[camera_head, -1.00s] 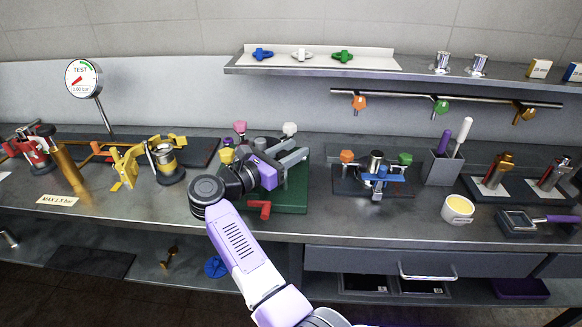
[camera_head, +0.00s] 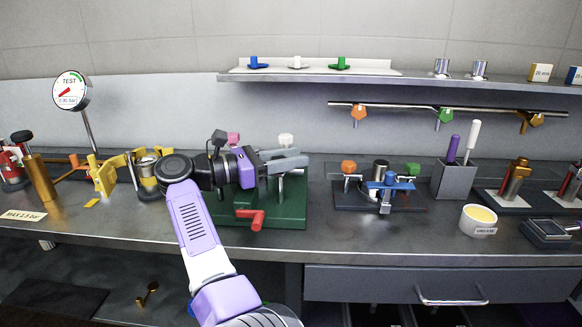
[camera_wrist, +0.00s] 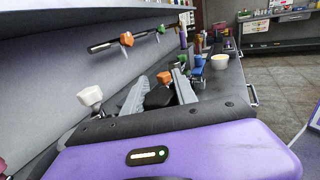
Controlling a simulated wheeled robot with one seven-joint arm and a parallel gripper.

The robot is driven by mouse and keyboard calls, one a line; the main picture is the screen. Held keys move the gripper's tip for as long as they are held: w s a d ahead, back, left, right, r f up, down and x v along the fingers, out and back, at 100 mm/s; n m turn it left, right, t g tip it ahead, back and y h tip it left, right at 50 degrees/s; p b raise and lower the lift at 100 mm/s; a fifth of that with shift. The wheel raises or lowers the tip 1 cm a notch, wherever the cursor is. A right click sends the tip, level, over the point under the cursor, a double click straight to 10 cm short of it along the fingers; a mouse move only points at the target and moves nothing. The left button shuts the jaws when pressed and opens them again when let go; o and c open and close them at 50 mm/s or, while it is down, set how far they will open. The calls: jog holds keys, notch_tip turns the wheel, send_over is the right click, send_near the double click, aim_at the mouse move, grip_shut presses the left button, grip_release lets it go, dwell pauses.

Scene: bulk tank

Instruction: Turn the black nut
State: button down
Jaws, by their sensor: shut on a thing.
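My gripper (camera_head: 289,159) reaches from the left over the green fixture (camera_head: 287,214) on the bench, its two grey fingers pointing right. In the wrist view the fingers (camera_wrist: 163,88) stand apart, and a dark piece, apparently the black nut (camera_wrist: 184,92), shows between them. The fingers are shut on it. In the head view the nut is hidden by the fingers and cannot be made out. A silver post stands under the fingers.
The fixture also has a white knob (camera_head: 286,140), a pink knob (camera_head: 233,138) and a red handle (camera_head: 252,217). A rig with a blue clamp (camera_head: 389,184) stands to the right. A shelf (camera_head: 400,79) and a rail (camera_head: 400,106) run behind.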

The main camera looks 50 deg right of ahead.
dwell(0.4)
jog(key=c, duration=1)
grip_release()
jog(key=shift+s+d, duration=0.1)
notch_tip(320, 180, up, 20)
jog(key=p, duration=0.1)
